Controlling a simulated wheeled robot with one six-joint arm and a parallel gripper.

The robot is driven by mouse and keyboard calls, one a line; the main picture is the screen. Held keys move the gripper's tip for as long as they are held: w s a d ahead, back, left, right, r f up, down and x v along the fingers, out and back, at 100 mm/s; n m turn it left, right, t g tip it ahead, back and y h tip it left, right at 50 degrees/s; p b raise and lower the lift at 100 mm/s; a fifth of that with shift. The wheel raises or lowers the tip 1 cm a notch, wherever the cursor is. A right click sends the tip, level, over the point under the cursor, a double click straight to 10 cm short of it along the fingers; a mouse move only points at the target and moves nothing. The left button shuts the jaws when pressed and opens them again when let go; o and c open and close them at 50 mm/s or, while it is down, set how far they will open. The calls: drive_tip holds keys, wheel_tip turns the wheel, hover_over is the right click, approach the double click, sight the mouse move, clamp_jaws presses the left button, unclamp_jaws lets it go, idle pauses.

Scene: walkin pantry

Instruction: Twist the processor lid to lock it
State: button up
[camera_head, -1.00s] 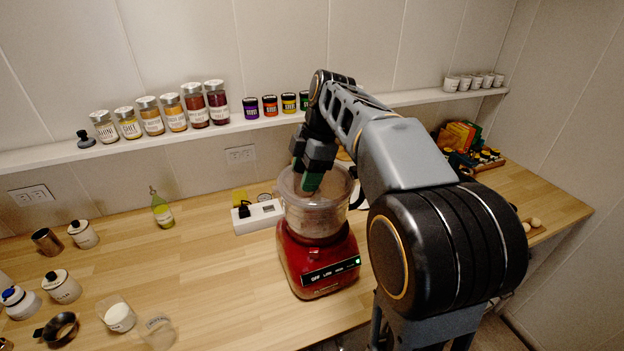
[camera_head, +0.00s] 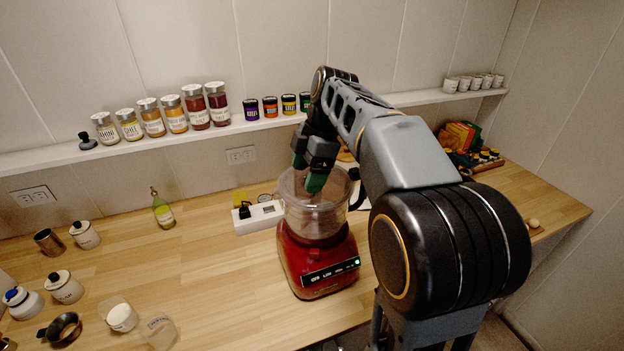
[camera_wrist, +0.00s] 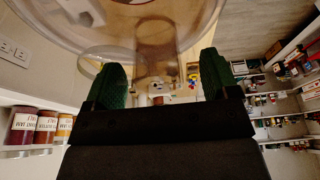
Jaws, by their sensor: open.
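The red food processor (camera_head: 316,262) stands upright on the wooden counter, with a clear bowl (camera_head: 313,217) and a clear lid (camera_head: 296,183) on top. A green light shows on its front panel. My gripper (camera_head: 308,178) is over the lid, its green fingertips pointing down at the top of it. In the wrist view, my gripper (camera_wrist: 160,88) has its two green fingers spread apart, with the clear lid (camera_wrist: 190,25) and its feed tube (camera_wrist: 155,45) close beyond them. Whether the fingers touch the tube I cannot tell.
A white power strip (camera_head: 258,216) lies behind and left of the processor. A green bottle (camera_head: 162,210) and several jars and cups stand at the left. A shelf (camera_head: 60,153) with jars runs along the wall.

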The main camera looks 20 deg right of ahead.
drive_tip(key=s+p+v, duration=0.1)
drive_tip(key=p+v, duration=0.3)
drive_tip(key=v, duration=0.2)
drive_tip(key=shift+a, duration=0.2)
drive_tip(key=shift+s, duration=0.1)
idle(0.3)
